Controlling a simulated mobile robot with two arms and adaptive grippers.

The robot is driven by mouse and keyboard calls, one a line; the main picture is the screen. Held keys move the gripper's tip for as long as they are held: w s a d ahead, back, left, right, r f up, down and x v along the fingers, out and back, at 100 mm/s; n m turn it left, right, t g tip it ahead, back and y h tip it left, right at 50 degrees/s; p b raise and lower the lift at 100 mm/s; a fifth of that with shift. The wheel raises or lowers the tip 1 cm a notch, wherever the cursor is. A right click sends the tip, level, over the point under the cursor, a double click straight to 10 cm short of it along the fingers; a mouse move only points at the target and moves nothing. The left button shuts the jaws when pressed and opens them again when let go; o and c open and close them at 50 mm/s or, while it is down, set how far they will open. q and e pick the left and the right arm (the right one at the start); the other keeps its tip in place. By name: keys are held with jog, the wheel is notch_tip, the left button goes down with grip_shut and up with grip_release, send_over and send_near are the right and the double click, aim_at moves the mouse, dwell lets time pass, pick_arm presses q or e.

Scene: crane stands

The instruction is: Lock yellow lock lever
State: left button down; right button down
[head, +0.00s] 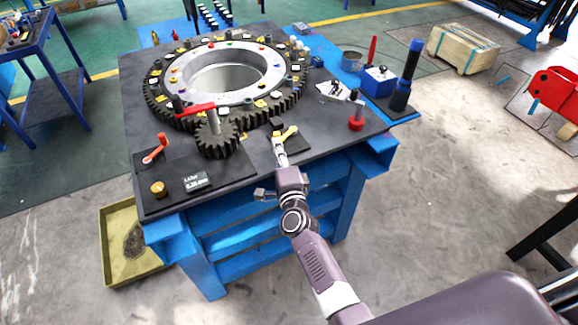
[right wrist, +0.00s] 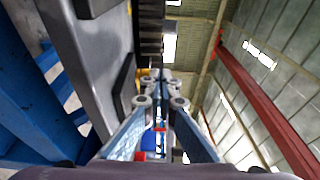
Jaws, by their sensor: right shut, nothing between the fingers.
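The yellow lock lever (head: 290,132) is at the front edge of the dark table top, right of the small gear. Its yellow handle slants up to the right from a dark mount. My right gripper (head: 277,138) is shut and empty, with its tips close beside the lever's left end; I cannot tell if they touch it. In the right wrist view the closed fingers (right wrist: 162,82) point ahead along the table edge, and a small patch of yellow shows just beyond them. My left gripper is not in view.
The small gear (head: 216,140) with a red handle (head: 188,110) meshes with the large ring gear (head: 157,112). An orange lever (head: 155,148) and brass knob (head: 158,188) are on the left front panel. A red-based post (head: 356,122) stands to the right. Air in front of the table is clear.

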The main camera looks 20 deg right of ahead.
jog(key=s, duration=1.1)
jog(key=shift+s+d+f+h, duration=0.2)
jog(key=shift+d+f+h, duration=0.1)
jog(key=shift+d, duration=0.15)
jog(key=shift+f, duration=0.1)
jog(key=s+a+f+n+g+y, duration=0.1)
jog(key=s+f+n+g, duration=0.3)
jog(key=f, duration=0.7)
jog(key=s+a+f+n+g+y, duration=0.15)
jog(key=s+f+n, duration=0.35)
jog(key=f, duration=0.5)
jog(key=s+a+f+n+g+y, duration=0.15)
jog(key=s+f, duration=0.35)
jog(key=f, duration=0.6)
jog(key=s+d+f+n+g, duration=0.3)
jog(key=s+f, duration=0.3)
jog(key=s, duration=0.5)
jog(key=s+d+f+n+g+h, duration=0.1)
jog(key=s+d+f+n+g, duration=0.2)
jog(key=s+f, duration=0.3)
jog(key=s+d+f+n+g+h, duration=0.1)
jog(key=s+d+f+n+g, duration=0.3)
jog(key=s, duration=1.2)
notch_tip(320, 180, down, 3)
jog(key=shift+s+d+r+n+b, duration=0.1)
jog(key=shift+s+d+n+b, duration=0.25)
jog(key=shift+d+b, duration=0.15)
